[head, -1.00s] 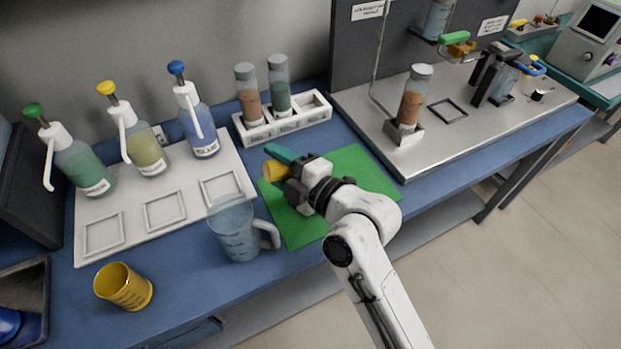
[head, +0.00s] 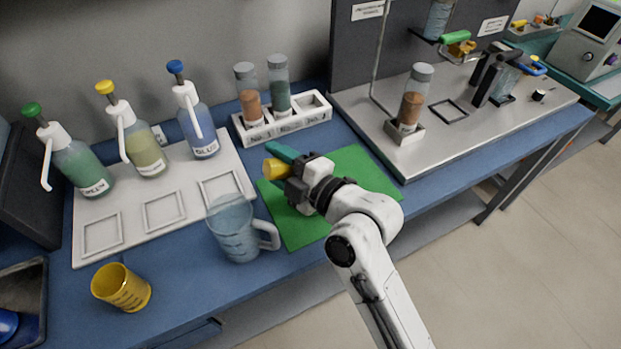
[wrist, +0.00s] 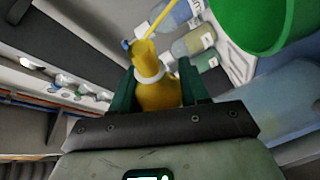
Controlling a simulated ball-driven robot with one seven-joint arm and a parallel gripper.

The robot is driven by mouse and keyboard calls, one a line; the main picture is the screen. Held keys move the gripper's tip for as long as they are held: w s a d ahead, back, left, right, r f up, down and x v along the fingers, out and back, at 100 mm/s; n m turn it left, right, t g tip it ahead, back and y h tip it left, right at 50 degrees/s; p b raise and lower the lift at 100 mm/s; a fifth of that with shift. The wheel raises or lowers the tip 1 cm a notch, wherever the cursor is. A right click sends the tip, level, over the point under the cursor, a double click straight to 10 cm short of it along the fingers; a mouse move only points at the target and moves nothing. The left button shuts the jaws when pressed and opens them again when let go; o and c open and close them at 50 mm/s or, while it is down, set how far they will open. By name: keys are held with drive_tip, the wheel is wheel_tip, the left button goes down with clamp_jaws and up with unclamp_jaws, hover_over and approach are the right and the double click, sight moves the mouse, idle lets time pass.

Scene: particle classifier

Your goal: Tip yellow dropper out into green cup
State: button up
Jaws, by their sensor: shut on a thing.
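My gripper (head: 287,166) is held over the green mat, its green fingers pointing left. It is shut on the yellow dropper (wrist: 157,90); in the wrist view the bulb sits between the fingers, below a white collar, and a thin yellow stem runs to the top edge. A yellow part also shows in the head view (head: 275,169). A large round green thing, seemingly the green cup (wrist: 255,22), fills the upper right of the wrist view, apart from the dropper. I cannot make the green cup out in the head view. The dropper's tip is out of view.
A clear jug (head: 235,232) stands just left of my gripper. A yellow cup (head: 122,288) is at front left. Green, yellow and blue pump bottles (head: 200,128) stand on a white tray (head: 130,232). A rack (head: 283,123) with two vials is behind the green mat (head: 345,165).

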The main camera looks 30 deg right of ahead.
drive_tip(key=shift+d+r+m+t+b, duration=0.4)
drive_tip(key=shift+r+m+b, duration=0.1)
drive_tip(key=shift+m+b, duration=0.55)
drive_tip(key=shift+d+r+m+t+b, duration=0.25)
drive_tip(key=shift+r+m+t+b, duration=0.2)
drive_tip(key=shift+m+b, duration=0.6)
idle(5.9)
